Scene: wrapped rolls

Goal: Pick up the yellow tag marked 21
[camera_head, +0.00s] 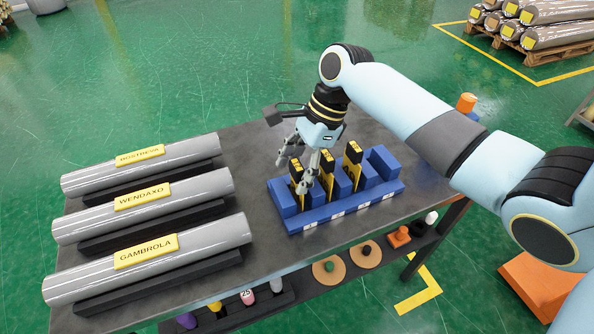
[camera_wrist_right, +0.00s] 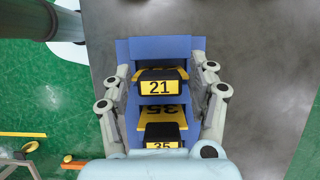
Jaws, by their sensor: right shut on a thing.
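The yellow tag marked 21 (camera_wrist_right: 161,88) has a black body and shows between the fingers of my right gripper (camera_wrist_right: 160,76) in the right wrist view. In the head view my right gripper (camera_head: 298,177) is down at the left end of the blue holder (camera_head: 345,213), shut on the leftmost tag (camera_head: 297,169). The tag stands upright and its lower part is in the holder's slot. My left gripper is not in view.
Two more black and yellow tags (camera_head: 326,160) (camera_head: 353,152) stand close by to the right in the holder. Three wrapped grey rolls (camera_head: 150,250) with yellow labels lie on black cradles on the left of the dark table (camera_head: 245,150). A lower shelf holds small items.

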